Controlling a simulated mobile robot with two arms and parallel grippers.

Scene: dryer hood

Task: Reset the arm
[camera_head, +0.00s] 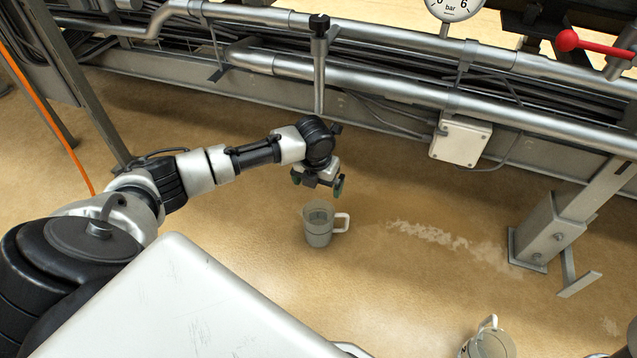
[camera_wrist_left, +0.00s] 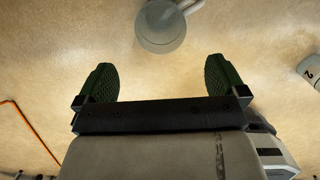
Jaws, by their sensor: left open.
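My left gripper (camera_head: 319,183) hangs above the floor in the head view. Its two green-padded fingers are spread wide with nothing between them in the left wrist view (camera_wrist_left: 162,78). A grey mug with a pale handle (camera_head: 318,236) stands upright on the floor, just below the gripper in the head picture and apart from it. The mug also shows beyond the fingertips in the left wrist view (camera_wrist_left: 160,30). My left arm reaches out from the lower left, bent at the wrist. My right gripper is not seen.
A second mug (camera_head: 490,343) stands at the bottom right, cut by the frame edge. Metal pipes (camera_head: 370,78) and a white junction box (camera_head: 460,140) run along the back. A steel post (camera_head: 550,232) stands at right. The sandy floor between is clear.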

